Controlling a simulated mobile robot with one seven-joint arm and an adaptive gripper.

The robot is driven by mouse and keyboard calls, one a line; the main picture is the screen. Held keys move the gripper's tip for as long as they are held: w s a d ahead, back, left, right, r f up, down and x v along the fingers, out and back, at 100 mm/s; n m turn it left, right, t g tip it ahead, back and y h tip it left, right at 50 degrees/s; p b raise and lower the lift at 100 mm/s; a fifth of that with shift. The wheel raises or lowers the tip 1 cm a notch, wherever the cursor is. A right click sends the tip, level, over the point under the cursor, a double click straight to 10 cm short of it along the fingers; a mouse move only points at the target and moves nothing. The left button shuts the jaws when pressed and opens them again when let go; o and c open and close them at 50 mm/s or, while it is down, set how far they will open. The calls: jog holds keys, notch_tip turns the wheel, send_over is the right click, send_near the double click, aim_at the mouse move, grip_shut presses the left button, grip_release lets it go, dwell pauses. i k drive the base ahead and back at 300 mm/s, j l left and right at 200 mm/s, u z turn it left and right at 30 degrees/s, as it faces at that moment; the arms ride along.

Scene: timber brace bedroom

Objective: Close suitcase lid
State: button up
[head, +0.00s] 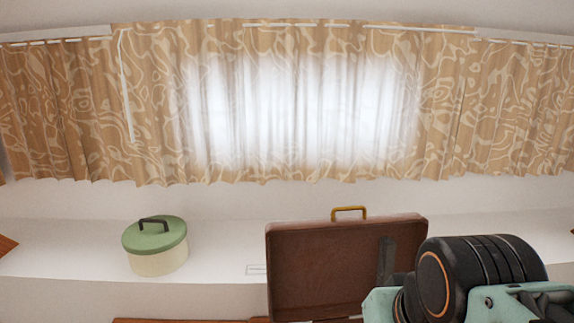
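The suitcase shows as a brown lid (325,265) standing open and nearly upright at the lower middle of the head view. A yellow-orange handle (349,212) is on its top edge. The suitcase's lower half is out of view below the frame. My arm, mint and black, comes in from the lower right and covers the lid's lower right part. A dark narrow piece (386,262) in front of the lid's right side looks like part of my gripper. I cannot tell whether it touches the lid, and the fingers are not clear enough to show open or shut.
A round cream box with a green lid (155,244) stands on the white ledge (215,235) to the left of the suitcase. Patterned tan curtains (150,100) hang across the window behind. Wooden edges show at the bottom of the view.

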aim_at(317, 269)
jog(key=k+j, duration=0.25)
jog(key=j, duration=0.2)
jog(key=j+u, duration=0.15)
jog(key=j, duration=0.5)
jog(key=k+l+u, duration=0.1)
jog(key=u, duration=0.25)
jog(key=i+j+z, duration=0.2)
jog(key=z, duration=0.15)
